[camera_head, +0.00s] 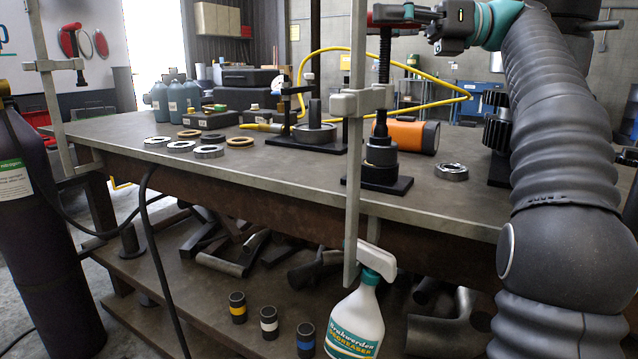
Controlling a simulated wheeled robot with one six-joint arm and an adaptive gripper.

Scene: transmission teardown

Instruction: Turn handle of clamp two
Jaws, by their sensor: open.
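A steel clamp (355,130) grips the near edge of the workbench at centre, its long bar hanging below the top. A dark threaded screw (384,60) rises beside it, with a dark red handle (388,17) across its upper end. My gripper (426,20) is open at the right end of this handle, its fingers near or around it; I cannot tell whether they touch. A second clamp (50,65) stands at the left end of the bench. No number shows on either clamp.
The workbench (280,172) holds several metal rings (208,152), an orange cylinder (408,136), a yellow hose (335,50) and black cases (240,100). A dark cylindrical part (380,155) stands under the screw. A spray bottle (356,318) stands below. The bench's front left is clear.

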